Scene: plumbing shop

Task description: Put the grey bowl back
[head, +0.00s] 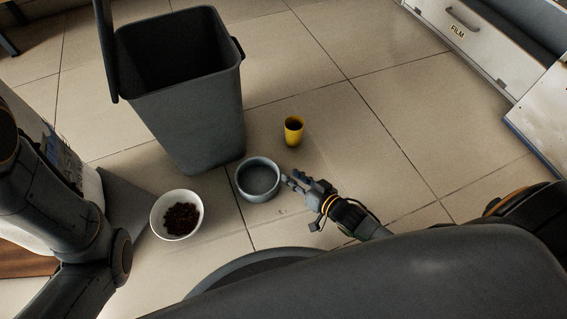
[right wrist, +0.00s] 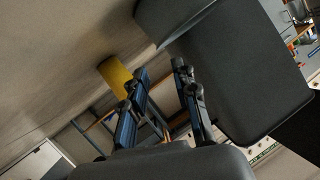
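The grey bowl (head: 243,186) stands upright on the tiled floor in the head view, just in front of the grey bin, and looks empty. My right gripper (head: 288,180) is low over the floor at the bowl's right side, fingers pointing towards it. In the right wrist view the fingers of this gripper (right wrist: 160,72) are apart with nothing between them. I cannot tell from the head view whether a fingertip touches the rim. My left arm shows at the left of the head view, but its gripper is out of sight.
The tall grey bin (head: 200,125) stands open behind the bowl. A white bowl (head: 190,232) of brown pellets is at the front left. A yellow cup (head: 293,133) stands behind my right gripper. White drawers (head: 484,50) are at the far right. Floor between is clear.

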